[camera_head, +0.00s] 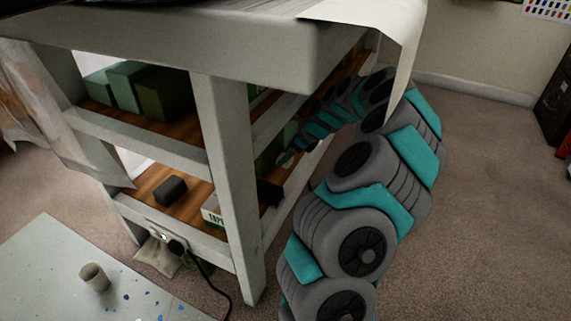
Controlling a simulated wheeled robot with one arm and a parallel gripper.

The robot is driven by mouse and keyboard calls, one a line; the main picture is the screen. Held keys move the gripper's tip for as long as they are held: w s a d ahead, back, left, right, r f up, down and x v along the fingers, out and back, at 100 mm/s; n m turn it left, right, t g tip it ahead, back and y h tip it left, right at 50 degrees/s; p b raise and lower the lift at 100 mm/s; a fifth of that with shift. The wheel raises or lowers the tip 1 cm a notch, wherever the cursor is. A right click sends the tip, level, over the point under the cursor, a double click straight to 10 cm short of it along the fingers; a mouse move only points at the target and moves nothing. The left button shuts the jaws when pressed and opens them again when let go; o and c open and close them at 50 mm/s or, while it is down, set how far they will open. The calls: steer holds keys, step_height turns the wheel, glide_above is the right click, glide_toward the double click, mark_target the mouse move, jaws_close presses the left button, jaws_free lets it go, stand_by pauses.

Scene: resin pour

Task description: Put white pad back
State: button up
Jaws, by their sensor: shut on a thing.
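My arm curves up along the right side of the workbench and back down into its lower shelf space. My gripper (286,158) shows only as a small, dim tip between the shelf rails. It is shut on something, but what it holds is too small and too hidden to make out. I cannot pick out a white pad for certain anywhere in view.
The pale workbench's front post (225,170) partly blocks the shelves. Green boxes (160,93) stand on the upper shelf. The lower shelf holds a black block (170,190) and a white tape box (211,212). A cup (94,277) stands on a paint-spotted sheet (45,260).

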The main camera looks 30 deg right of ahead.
steer(key=shift+w, duration=0.35)
steer(key=shift+w+f, duration=0.15)
steer(key=shift+f, duration=0.25)
steer(key=shift+f+b, duration=0.55)
steer(key=shift+f, duration=0.8)
steer(key=shift+f, duration=0.1)
steer(key=o, duration=1.2)
steer(key=p+v, duration=0.1)
steer(key=v, duration=0.6)
steer(key=shift+r, duration=0.3)
